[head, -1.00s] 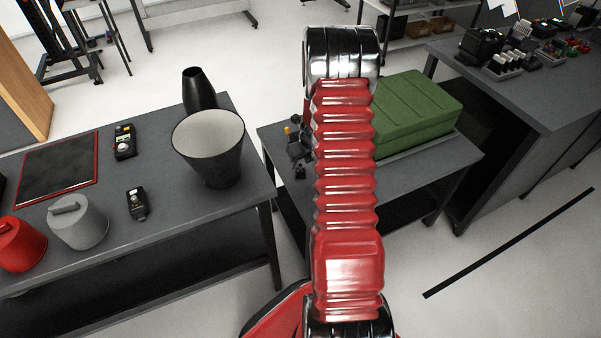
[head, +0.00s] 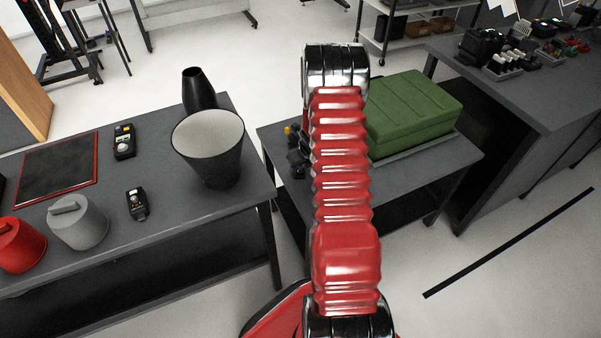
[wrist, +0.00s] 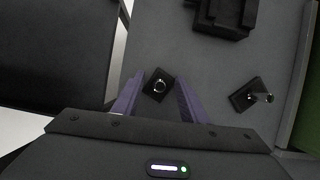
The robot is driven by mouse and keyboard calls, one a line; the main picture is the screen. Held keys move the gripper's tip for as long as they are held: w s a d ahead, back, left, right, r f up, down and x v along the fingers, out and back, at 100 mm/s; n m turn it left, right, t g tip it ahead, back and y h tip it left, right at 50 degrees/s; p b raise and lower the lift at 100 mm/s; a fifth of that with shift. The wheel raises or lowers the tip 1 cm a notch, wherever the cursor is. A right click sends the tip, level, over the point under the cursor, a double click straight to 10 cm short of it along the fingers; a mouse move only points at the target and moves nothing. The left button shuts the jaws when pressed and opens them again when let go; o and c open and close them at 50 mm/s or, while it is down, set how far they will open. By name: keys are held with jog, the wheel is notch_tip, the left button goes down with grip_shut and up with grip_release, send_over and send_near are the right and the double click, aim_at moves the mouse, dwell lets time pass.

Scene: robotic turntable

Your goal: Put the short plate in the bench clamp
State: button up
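My gripper (wrist: 160,78) shows in the wrist view with its two purple fingers apart. A small dark block with a shiny round top (wrist: 157,86) shows between the fingertips; I cannot tell whether it is touched or lies below them. A second small dark block with a metal knob (wrist: 251,95) sits to the right on the grey table. A larger black stepped fixture (wrist: 222,18) is at the top edge, partly cut off; it may be the bench clamp. No piece is clearly recognisable as the short plate. In the head view my arm hides the gripper.
A green case (head: 412,112) stands on the small table (head: 400,183), right of my arm. Small black items (head: 297,158) sit left of my arm. The left table (head: 170,205) holds a wide cup (head: 208,148), a black vase (head: 198,91) and grey and red lidded pots.

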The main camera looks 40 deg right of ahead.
grip_shut()
dwell(0.5)
